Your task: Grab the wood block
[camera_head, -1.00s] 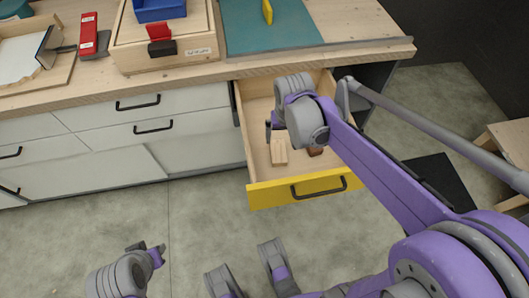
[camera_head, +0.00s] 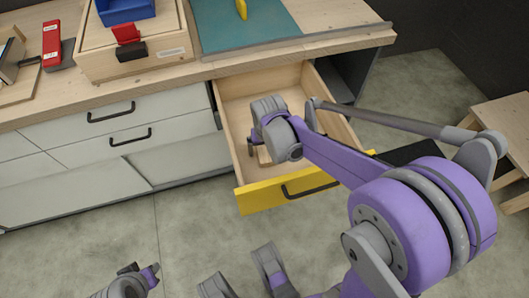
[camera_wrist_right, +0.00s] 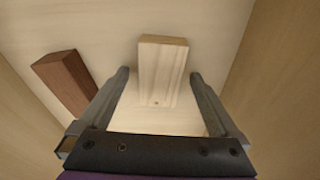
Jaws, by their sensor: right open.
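A pale wood block (camera_wrist_right: 162,75) lies in the open drawer (camera_head: 265,198), which has a yellow front. My right gripper (camera_wrist_right: 158,76) is open above it in the wrist view, with one finger on each side of the block and visible gaps between. In the head view the block (camera_head: 264,155) is mostly hidden by my right wrist. A dark brown block (camera_wrist_right: 66,80) lies left of the right gripper in the wrist view. My left gripper (camera_head: 141,270) shows at the bottom left of the head view, outside the drawer; its jaws are too small to read.
The drawer's side walls (camera_wrist_right: 275,80) rise close on both sides of my right gripper. The wooden worktop (camera_head: 190,76) above holds a blue bin (camera_head: 125,10), a red-and-black item (camera_head: 128,38) and a teal mat (camera_head: 240,25). A wooden stool (camera_head: 500,120) stands at the right.

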